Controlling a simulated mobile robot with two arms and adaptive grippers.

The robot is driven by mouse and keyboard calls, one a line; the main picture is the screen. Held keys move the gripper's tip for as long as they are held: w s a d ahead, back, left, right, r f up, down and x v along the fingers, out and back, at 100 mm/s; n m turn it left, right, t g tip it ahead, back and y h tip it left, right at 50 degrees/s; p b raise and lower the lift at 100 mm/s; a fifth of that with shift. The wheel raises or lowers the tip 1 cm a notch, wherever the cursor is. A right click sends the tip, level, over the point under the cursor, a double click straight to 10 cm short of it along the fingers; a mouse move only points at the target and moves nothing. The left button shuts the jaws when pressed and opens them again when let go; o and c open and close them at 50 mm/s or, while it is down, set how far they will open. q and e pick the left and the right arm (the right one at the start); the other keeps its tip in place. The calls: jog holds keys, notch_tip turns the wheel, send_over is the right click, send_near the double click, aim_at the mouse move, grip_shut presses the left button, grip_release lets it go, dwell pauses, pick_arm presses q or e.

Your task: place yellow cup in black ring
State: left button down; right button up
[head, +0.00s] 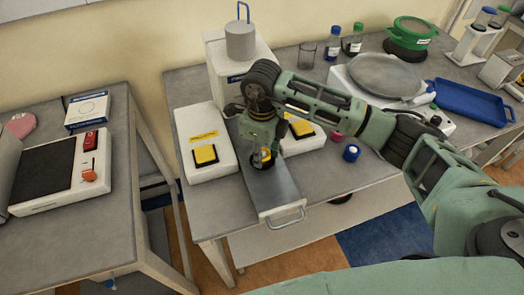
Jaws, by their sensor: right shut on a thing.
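My right gripper (263,148) points down over the metal drawer (276,192) that extends from the white machine. It is shut on the small yellow cup (266,154), which shows only in part between the fingers. The black ring (262,165) lies on the drawer right at the cup's foot. The cup is at the ring, but the gripper hides much of both, and I cannot tell whether the cup is seated in it. My left gripper is not in view.
White boxes with yellow buttons (205,154) flank the drawer closely. A small blue-capped item (351,153) and a red one (336,136) lie to the right. The machine (240,72) stands behind. A blue tray (470,102) is at the far right.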

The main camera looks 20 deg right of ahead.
jog(key=shift+f, duration=0.25)
jog(key=o, duration=0.9)
jog(key=shift+r, duration=0.1)
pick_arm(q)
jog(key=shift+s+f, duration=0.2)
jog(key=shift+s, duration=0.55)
pick_arm(e)
jog(key=o, duration=0.3)
jog(key=shift+r, duration=0.15)
pick_arm(q)
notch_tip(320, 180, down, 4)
jog(key=b, duration=0.4)
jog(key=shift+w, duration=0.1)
pick_arm(e)
notch_tip(320, 180, up, 12)
jog(key=shift+r, duration=0.1)
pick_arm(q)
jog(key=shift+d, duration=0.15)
pick_arm(e)
jog(key=shift+d, duration=0.1)
